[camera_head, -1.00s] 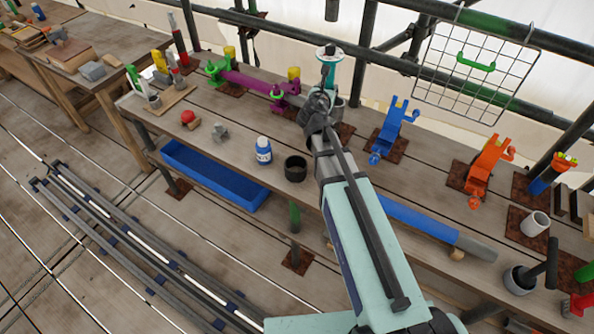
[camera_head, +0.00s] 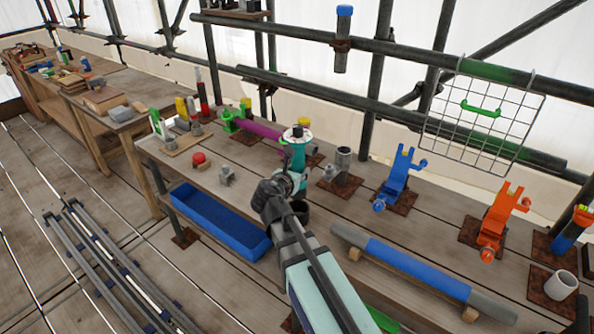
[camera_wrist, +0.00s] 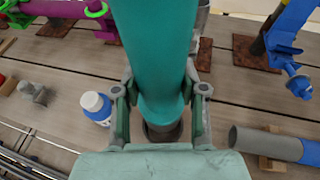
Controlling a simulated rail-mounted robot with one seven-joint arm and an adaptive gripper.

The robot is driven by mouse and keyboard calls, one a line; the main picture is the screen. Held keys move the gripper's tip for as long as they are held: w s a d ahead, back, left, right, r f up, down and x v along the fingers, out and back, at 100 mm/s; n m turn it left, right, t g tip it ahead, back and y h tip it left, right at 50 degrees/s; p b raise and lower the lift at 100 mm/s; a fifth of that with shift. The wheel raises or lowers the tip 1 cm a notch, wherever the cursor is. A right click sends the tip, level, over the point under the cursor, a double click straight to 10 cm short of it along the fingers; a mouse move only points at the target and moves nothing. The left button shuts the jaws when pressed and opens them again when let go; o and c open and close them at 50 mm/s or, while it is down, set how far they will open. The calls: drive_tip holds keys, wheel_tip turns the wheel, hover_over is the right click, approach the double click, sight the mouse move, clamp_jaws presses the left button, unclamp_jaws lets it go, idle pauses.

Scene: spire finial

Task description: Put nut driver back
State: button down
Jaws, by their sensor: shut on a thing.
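My gripper (camera_wrist: 162,92) is shut on a teal cylinder (camera_wrist: 155,45), which fills the middle of the wrist view. In the head view the teal cylinder (camera_head: 296,158) stands roughly upright above my gripper (camera_head: 290,185), with a pale ringed top. I take it for the nut driver, but its working end is not clear. A dark round cup (camera_head: 302,212) is partly hidden behind my gripper. In the wrist view the dark cup (camera_wrist: 163,132) shows just below the cylinder's lower end. I cannot tell whether they touch.
A blue-and-white bottle (camera_wrist: 96,106) is left of the cup. A grey-and-blue bar (camera_head: 410,268) lies to the right. A metal cup (camera_head: 343,160), a blue clamp (camera_head: 399,180) and an orange clamp (camera_head: 495,218) stand on the bench. A wire basket (camera_head: 480,115) hangs behind.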

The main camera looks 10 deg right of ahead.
sight(298, 199)
drive_tip(key=shift+r+p, duration=0.1)
drive_tip(key=shift+p, duration=0.3)
drive_tip(key=shift+f+b, duration=3.15)
drive_tip(key=shift+f, duration=2.7)
unclamp_jaws()
drive_tip(key=shift+f+b, duration=0.3)
drive_tip(key=shift+f, duration=0.35)
drive_tip(key=p+v, duration=0.3)
drive_tip(key=v, duration=0.6)
